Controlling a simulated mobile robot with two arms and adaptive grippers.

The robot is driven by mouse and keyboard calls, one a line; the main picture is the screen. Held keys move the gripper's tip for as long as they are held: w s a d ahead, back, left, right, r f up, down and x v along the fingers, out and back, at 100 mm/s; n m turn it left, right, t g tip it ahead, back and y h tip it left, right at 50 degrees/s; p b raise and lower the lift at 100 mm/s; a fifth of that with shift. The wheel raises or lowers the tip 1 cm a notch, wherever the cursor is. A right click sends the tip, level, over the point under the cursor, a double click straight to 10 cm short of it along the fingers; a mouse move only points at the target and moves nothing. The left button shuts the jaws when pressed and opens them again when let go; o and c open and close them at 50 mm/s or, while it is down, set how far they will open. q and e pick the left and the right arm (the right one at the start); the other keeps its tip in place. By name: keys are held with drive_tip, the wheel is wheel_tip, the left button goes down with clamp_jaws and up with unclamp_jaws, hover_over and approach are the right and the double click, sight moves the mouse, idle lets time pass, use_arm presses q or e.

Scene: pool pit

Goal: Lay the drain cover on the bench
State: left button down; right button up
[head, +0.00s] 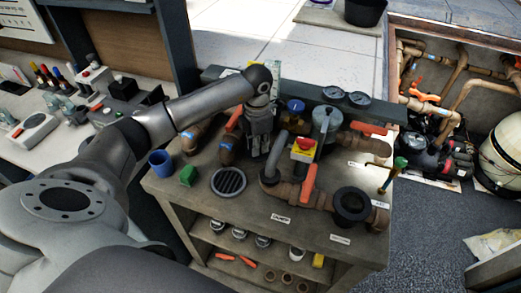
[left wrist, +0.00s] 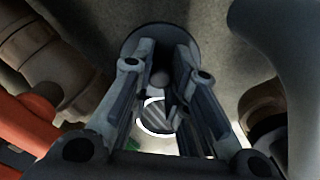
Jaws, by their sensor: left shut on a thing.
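The drain cover, a round dark slotted grate (head: 229,181), lies flat on the front of the bench (head: 170,205). In the left wrist view a striped round grate (left wrist: 156,116) shows beyond the fingers, which looks like the same cover. My left gripper (head: 257,148) points down behind the cover, among the pipes, apart from it in the picture. Its fingers (left wrist: 165,100) are closed around a small greyish part in front of a dark round disc (left wrist: 150,38). What that part is cannot be told. My right gripper is not in view.
A blue cup (head: 160,163) and a green block (head: 188,176) stand left of the cover. Pipes with orange handles (head: 309,184) and a red-yellow switch (head: 303,149) crowd the right. A dark pipe flange (head: 352,206) stands near the front right.

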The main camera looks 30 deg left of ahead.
use_arm(q)
drive_tip(key=shift+f, duration=0.35)
drive_tip(key=f, duration=0.2)
drive_tip(key=f+p, duration=0.1)
drive_tip(key=shift+w+f, duration=0.25)
drive_tip(key=shift+f, duration=0.15)
drive_tip(key=c, duration=1.5)
unclamp_jaws()
drive_tip(key=shift+s, duration=0.1)
drive_tip(key=shift+o, duration=0.4)
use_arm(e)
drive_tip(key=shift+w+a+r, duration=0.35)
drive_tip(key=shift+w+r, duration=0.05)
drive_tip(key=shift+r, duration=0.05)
